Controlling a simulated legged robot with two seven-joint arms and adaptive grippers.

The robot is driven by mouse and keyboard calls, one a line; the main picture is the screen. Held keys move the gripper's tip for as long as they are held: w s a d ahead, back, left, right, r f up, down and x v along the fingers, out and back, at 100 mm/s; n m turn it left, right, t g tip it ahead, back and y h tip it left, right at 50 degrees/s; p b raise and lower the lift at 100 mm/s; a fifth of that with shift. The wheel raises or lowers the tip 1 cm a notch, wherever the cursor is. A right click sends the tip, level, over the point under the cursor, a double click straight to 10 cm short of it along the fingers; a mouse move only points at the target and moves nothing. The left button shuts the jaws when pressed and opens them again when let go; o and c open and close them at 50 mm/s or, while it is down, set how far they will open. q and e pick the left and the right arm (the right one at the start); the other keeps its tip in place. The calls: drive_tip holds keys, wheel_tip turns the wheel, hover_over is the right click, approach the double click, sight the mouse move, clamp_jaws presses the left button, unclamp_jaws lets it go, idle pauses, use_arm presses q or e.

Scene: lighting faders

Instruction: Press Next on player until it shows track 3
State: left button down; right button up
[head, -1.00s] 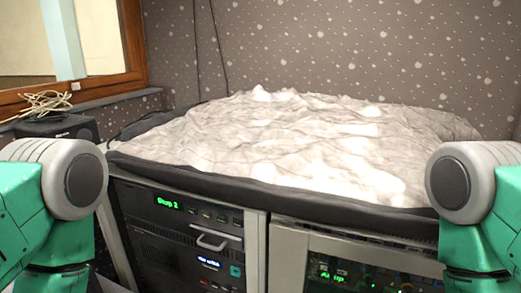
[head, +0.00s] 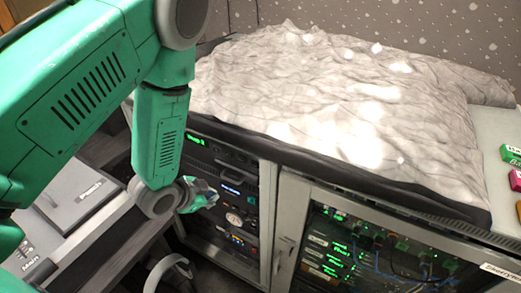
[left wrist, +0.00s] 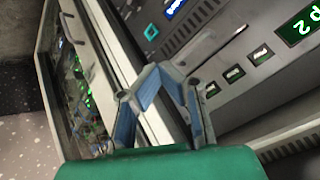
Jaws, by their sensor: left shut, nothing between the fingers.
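The player (head: 235,157) is the dark top unit in the left rack, with a green display that appears to read "Stop 2". In the left wrist view the player (left wrist: 225,105) appears tilted, its display cut off by the right edge with "p 2" legible. A row of small green-lit buttons (left wrist: 235,74) runs beside the display; their labels are too small to read. My left gripper (head: 212,197) is shut and empty in front of the rack, below the display. In the left wrist view the left gripper (left wrist: 165,72) appears apart from the buttons. My right gripper is out of view.
A metal handle (left wrist: 195,46) sticks out beside the player's buttons. A glass-fronted cabinet (head: 365,250) with lit equipment stands to the right. A pale crumpled cover (head: 330,95) lies on top. A desk (head: 75,205) stands at left, with a chair (head: 170,268) below.

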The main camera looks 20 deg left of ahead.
sight(242, 159)
use_arm(q)
drive_tip(key=shift+w+d+r+m+t, duration=0.15)
drive_tip(key=shift+w+d+r+m, duration=0.1)
drive_tip(key=shift+w+r, duration=0.25)
drive_tip(key=shift+w+d+r+m+t, duration=0.15)
drive_tip(key=shift+w+d+r, duration=0.05)
drive_tip(key=shift+w+r, duration=0.2)
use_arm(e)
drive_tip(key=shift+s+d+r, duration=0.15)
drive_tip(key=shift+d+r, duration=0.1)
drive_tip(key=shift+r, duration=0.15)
use_arm(q)
drive_tip(key=shift+w, duration=0.1)
drive_tip(key=shift+w+d+f, duration=0.1)
drive_tip(key=shift+w+d, duration=0.1)
drive_tip(key=shift+w, duration=1.95)
drive_tip(key=shift+w+d, duration=0.15)
drive_tip(key=shift+w, duration=2)
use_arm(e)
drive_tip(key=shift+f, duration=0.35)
use_arm(q)
drive_tip(key=shift+w, duration=0.1)
drive_tip(key=shift+w, duration=0.3)
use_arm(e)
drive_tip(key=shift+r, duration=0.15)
